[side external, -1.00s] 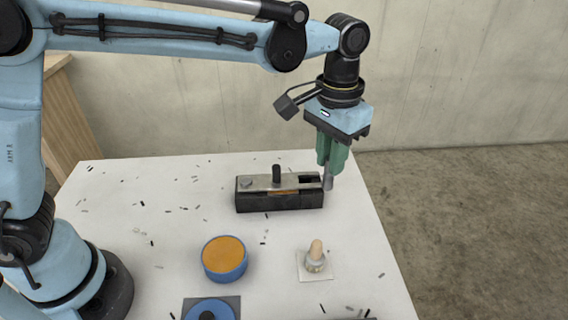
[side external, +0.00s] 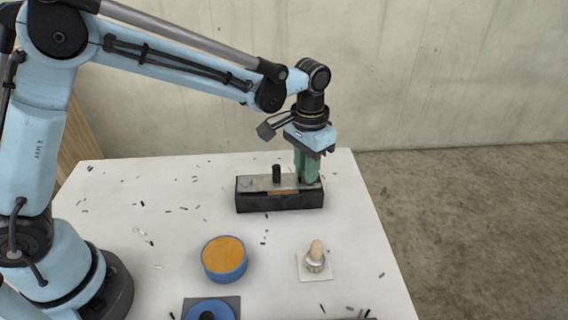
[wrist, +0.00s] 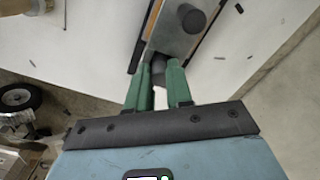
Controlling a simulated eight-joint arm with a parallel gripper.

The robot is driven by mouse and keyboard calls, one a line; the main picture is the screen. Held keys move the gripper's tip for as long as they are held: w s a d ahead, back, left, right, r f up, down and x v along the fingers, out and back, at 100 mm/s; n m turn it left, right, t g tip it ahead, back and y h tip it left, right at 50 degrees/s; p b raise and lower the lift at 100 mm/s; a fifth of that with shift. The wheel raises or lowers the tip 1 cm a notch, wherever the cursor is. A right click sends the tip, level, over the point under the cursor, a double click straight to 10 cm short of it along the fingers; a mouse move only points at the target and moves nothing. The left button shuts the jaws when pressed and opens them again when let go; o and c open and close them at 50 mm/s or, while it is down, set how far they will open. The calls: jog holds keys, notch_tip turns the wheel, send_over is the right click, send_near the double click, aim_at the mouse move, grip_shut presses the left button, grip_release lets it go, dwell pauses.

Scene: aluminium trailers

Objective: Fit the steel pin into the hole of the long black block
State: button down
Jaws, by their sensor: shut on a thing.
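The long black block (side external: 280,203) lies on the white table, with a grey metal plate on top, a dark upright peg and an orange patch on its near side. My gripper (side external: 307,180) has green fingers pointing down over the block's right end, close to its top. In the wrist view the fingers (wrist: 160,70) are shut on the grey steel pin (wrist: 159,75), with the block's plate (wrist: 172,38) just beyond. In the side view the fingers hide the pin and the right-end opening. I cannot tell whether the pin's tip is inside the hole.
A blue round tub with an orange top (side external: 224,259) stands in front of the block. A small knobbed fitting on a white square (side external: 315,262) is at front right. A blue ring on a grey plate (side external: 211,309) is at the near edge. Small dark scraps dot the table.

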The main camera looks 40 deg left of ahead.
jog(key=shift+f, duration=0.15)
jog(key=c, duration=1)
grip_release()
notch_tip(320, 180, up, 12)
jog(key=shift+s+a+f+n+t, duration=0.35)
jog(key=shift+s+a+f+t, duration=0.6)
jog(key=shift+s+a, duration=1.35)
jog(key=shift+s+a+f+n+t, duration=0.4)
jog(key=shift+s+a+t, duration=1.3)
jog(key=shift+s, duration=0.95)
jog(key=shift+s+a+f+n+t, duration=0.35)
jog(key=shift+s+a+f+t, duration=0.45)
jog(key=shift+s+a, duration=1.65)
jog(key=shift+d+r, duration=0.1)
jog(key=shift+r, duration=0.1)
